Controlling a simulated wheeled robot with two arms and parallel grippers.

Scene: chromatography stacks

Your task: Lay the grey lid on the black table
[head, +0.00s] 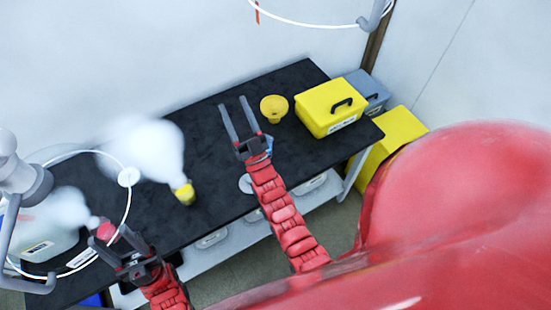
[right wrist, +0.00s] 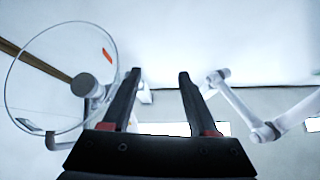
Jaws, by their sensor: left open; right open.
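The black table (head: 222,160) runs diagonally across the head view. A grey box with a handle on top (head: 369,86) is partly hidden behind the yellow box; I cannot tell whether its grey top is the grey lid. A small pale disc (head: 245,184) lies on the table beside my right arm. My right gripper (head: 233,103) is open, above the table's back half; it shows empty in the right wrist view (right wrist: 158,74). My left gripper (head: 107,236) is open at the table's near left, close to a red cap (head: 105,230); I see no hold on it.
A yellow box with black handle (head: 331,110) and a yellow bowl-like piece (head: 273,108) stand right of my right gripper. A yellow-capped vessel (head: 184,193) under a white plume stands between the arms. A pale container (head: 45,240) is at left. Ring lamps hang above.

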